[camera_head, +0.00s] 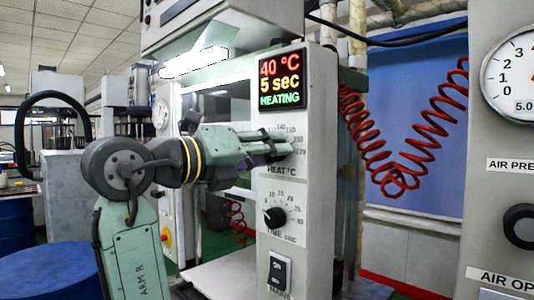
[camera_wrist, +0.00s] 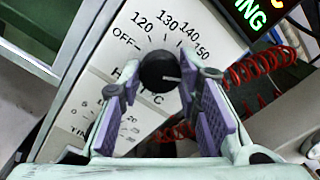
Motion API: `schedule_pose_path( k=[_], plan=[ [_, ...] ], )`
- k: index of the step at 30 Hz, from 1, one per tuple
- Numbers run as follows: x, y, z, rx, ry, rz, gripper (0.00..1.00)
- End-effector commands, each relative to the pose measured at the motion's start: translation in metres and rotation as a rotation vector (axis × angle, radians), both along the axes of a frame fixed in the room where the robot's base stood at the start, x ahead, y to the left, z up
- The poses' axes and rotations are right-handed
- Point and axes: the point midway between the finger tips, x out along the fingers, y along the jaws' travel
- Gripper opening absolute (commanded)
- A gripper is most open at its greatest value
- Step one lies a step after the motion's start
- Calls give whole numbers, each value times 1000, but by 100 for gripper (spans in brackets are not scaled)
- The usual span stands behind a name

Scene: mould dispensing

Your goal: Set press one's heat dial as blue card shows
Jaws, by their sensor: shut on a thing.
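The press's heat dial (camera_wrist: 158,71) is a round black knob in the wrist view, on a white panel marked OFF, 120, 130, 140 and 150; further marks are hidden by a finger. Its white pointer line points right in that view; the exact mark it meets is hard to tell. My gripper (camera_wrist: 161,80) has its purple-padded fingers on either side of the knob, shut on it. In the head view my gripper (camera_head: 278,146) covers the dial above the HEAT °C label. The display (camera_head: 281,79) reads 40 °C, 5 sec, HEATING. No blue card is recognisable.
Below the heat dial are a time dial (camera_head: 275,216) and an on/off switch (camera_head: 279,272). A red coiled hose (camera_head: 400,175) hangs to the right before a blue panel (camera_head: 420,90). A pressure gauge (camera_head: 515,78) is at the far right. A blue drum (camera_head: 50,272) stands lower left.

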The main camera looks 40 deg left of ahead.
Motion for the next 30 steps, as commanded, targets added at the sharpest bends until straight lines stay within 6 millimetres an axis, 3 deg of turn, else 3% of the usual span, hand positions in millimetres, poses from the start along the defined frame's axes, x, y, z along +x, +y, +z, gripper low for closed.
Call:
schedule_pose_path(
  k=[15,16,24,30],
  plan=[
    [0,-1,-1,20,2,-3,3],
    [0,-1,-1,20,2,-3,32],
    [0,0,-1,19,0,-2,50],
    [0,0,-1,18,0,-1,51]
  ],
)
